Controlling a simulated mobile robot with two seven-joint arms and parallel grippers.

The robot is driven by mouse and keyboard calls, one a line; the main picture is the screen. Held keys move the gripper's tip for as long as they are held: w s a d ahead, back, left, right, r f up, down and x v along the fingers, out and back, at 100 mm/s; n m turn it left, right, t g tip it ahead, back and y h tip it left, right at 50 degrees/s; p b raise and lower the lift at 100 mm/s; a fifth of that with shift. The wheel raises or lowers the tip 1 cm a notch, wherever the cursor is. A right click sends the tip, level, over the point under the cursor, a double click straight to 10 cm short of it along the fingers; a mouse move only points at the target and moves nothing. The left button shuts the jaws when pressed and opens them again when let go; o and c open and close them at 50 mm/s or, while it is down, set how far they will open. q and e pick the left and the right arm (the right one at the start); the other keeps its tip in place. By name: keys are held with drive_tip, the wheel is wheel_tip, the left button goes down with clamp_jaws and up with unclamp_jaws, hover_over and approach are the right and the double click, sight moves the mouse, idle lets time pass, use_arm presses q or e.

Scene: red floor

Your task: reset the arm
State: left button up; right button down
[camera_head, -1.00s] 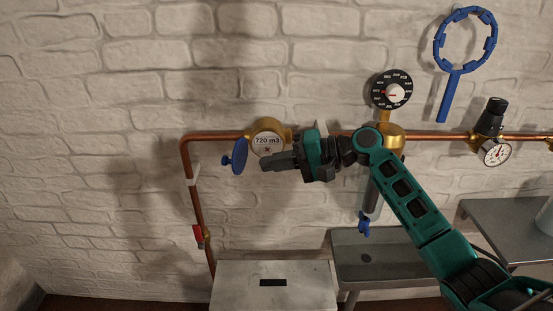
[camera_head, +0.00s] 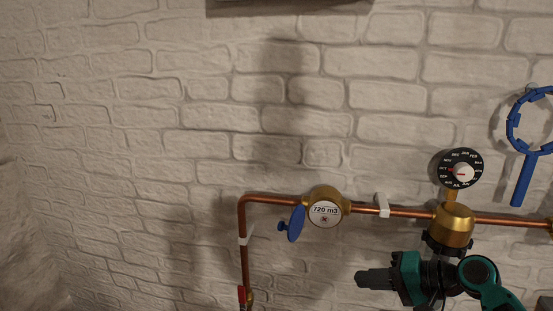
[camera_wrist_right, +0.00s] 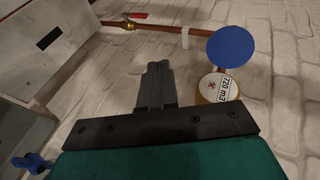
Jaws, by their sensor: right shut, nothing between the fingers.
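My right gripper (camera_head: 362,279) is at the lower right of the head view, in front of the wall and below the copper pipe. It points left, and its fingers are together with nothing between them. In the right wrist view the closed fingers (camera_wrist_right: 157,72) stand at the middle, apart from the water meter (camera_wrist_right: 218,88) and its round blue lid (camera_wrist_right: 232,47). My right arm (camera_head: 480,273) comes in from the lower right corner. My left gripper is not in view.
The brass water meter (camera_head: 325,207) sits on the copper pipe (camera_head: 405,212). A black dial (camera_head: 447,168) stands above a brass housing (camera_head: 454,226). A blue ring tool (camera_head: 521,178) hangs at right. A grey box (camera_wrist_right: 50,45) shows in the wrist view. The upper-left wall is bare.

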drive_tip(key=s+a+f+n+t+h, duration=0.15)
drive_tip(key=s+f+h, duration=0.45)
drive_tip(key=f, duration=0.8)
drive_tip(key=s+a+f+n+t+h, duration=0.1)
drive_tip(key=s+f+n, duration=0.3)
drive_tip(key=s, duration=1)
drive_tip(key=shift+s+a+f+n+t+h, duration=0.15)
drive_tip(key=shift+f+n+t+h, duration=0.15)
drive_tip(key=shift+n+t+h, duration=0.45)
drive_tip(key=shift+f+n, duration=0.1)
drive_tip(key=shift+n, duration=0.2)
